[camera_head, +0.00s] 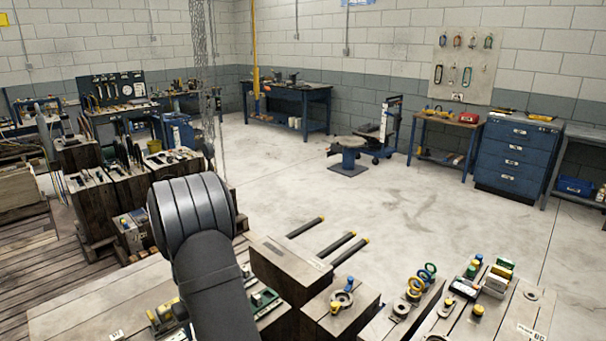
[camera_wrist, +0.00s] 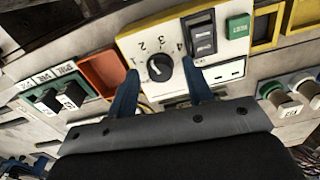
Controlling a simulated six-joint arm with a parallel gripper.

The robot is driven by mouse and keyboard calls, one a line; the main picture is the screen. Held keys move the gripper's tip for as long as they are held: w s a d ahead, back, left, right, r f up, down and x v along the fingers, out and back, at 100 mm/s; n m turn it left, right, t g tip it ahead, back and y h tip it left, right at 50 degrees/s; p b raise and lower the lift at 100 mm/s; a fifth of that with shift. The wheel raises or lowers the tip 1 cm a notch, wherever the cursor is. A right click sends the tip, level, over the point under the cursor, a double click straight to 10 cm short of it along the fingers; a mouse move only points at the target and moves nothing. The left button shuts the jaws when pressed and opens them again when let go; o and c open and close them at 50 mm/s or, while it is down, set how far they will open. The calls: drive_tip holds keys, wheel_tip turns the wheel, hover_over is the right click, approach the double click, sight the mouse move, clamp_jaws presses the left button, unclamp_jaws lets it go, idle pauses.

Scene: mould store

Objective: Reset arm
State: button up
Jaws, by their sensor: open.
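My gripper (camera_wrist: 160,92) shows in the wrist view with its two blue fingers apart and nothing held between them. Beyond the fingertips is a cream panel (camera_wrist: 138,48) with a black rotary knob (camera_wrist: 160,68) and printed numbers around it. The knob lies between the fingers in the picture; I cannot tell whether they touch the panel. In the head view my dark grey arm (camera_head: 215,270) rises at the lower middle, and my gripper is not visible there.
Black rocker switches (camera_wrist: 201,38), a green block (camera_wrist: 238,26) and an orange tray (camera_wrist: 102,72) surround the knob. In the head view, wooden blocks (camera_head: 285,268) with fittings fill the front. The concrete floor (camera_head: 400,205) behind is mostly clear. A blue drawer cabinet (camera_head: 515,158) stands at right.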

drive_tip(key=n, duration=0.3)
drive_tip(key=shift+n, duration=2.3)
